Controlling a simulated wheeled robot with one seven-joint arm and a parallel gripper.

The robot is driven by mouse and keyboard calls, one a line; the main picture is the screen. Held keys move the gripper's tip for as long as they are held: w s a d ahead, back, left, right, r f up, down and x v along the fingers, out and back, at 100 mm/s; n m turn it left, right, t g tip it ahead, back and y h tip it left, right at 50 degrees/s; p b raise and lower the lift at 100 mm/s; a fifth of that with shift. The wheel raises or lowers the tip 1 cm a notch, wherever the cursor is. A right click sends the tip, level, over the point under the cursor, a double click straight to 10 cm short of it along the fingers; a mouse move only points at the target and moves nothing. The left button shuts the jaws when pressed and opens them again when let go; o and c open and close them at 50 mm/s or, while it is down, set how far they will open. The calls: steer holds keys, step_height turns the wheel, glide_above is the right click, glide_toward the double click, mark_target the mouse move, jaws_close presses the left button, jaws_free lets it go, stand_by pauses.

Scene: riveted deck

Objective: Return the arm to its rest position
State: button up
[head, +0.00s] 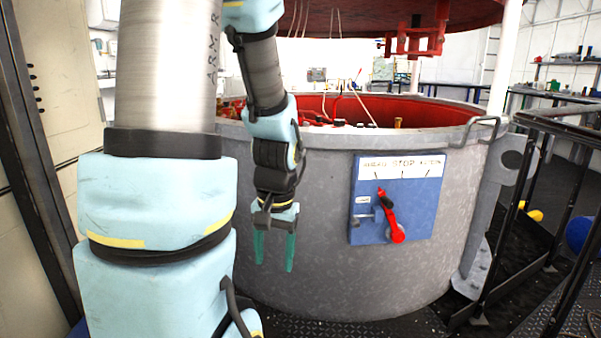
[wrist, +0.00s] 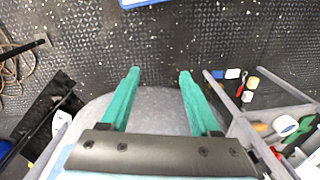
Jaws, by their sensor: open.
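My arm reaches down in the head view, and my gripper (head: 274,250) hangs in front of the round grey vessel (head: 300,270), left of its blue panel. Its two green fingers are apart with nothing between them. In the wrist view my gripper (wrist: 158,80) also shows open and empty, with dark riveted deck beyond the fingertips. The blue panel (head: 425,200) has a white label strip and a red-handled lever (head: 390,217), whose red knob points down. My gripper is apart from the lever.
A black railing (head: 560,130) stands at the right. A pale cabinet wall (head: 50,110) is close on the left. A red lid (head: 380,18) hangs above the vessel. Tools and containers (wrist: 285,125) lie at the right of the wrist view, and a cable (wrist: 15,70) at its left.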

step_height(320, 180, up, 25)
steer(key=a+n+t+h+p, duration=0.1)
steer(key=p, duration=2.1)
steer(key=shift+s+a+n+p, duration=0.2)
steer(key=shift+s+n+p, duration=0.1)
steer(key=shift+n, duration=0.1)
